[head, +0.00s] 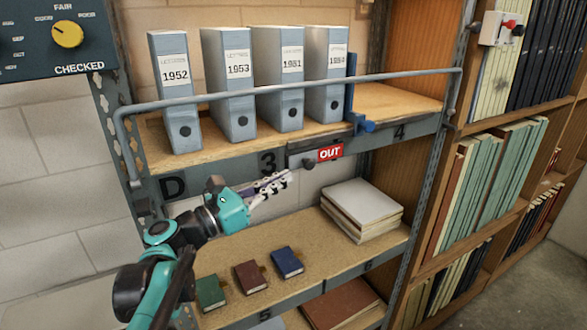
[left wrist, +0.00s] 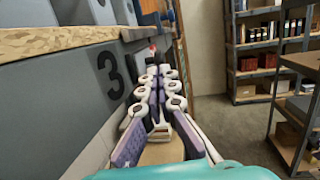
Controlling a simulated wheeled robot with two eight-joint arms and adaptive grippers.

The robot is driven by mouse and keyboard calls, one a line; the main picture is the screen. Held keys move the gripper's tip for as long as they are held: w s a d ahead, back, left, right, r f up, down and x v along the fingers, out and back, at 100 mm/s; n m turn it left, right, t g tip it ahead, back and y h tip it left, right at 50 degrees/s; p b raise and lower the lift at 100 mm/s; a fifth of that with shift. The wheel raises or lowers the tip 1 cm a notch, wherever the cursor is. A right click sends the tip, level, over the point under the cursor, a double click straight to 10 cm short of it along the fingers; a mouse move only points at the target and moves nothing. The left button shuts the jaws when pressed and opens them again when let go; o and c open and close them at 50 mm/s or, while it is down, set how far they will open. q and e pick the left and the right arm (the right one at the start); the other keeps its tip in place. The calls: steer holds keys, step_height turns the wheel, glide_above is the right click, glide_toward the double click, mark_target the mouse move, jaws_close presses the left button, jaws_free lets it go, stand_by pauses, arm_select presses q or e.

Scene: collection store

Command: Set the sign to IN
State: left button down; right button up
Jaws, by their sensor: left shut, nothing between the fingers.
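The sign (head: 330,153) shows a red plate reading OUT in white letters. It sits on the front edge of the upper shelf, right of the number 3. A dark round knob (head: 308,164) is just left of and below the red plate. My left gripper (head: 288,177) is shut and empty, below and left of the knob, with its fingers pointing right along the shelf edge. A small gap seems to separate the fingertips from the knob. In the left wrist view my fingers (left wrist: 154,62) point ahead along the shelf front, and a bit of red shows just beyond their tips.
Grey-blue binders (head: 228,90) stand on the upper shelf behind a grey rail (head: 300,88). A blue bookend (head: 357,123) is beside them. Small books (head: 250,277) and a paper stack (head: 362,208) lie on the shelf below. A dial panel (head: 55,40) is upper left.

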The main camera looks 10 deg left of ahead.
mark_target(305, 167)
arm_select(q)
steer(key=x, duration=0.3)
steer(key=shift+w+d+p, duration=0.15)
steer(key=shift+p, duration=0.2)
steer(key=d+f+b+x, duration=0.1)
steer(key=x, duration=0.7)
steer(key=shift+s, duration=0.4)
steer(key=shift+s+a+f, duration=0.1)
steer(key=shift+f, duration=0.05)
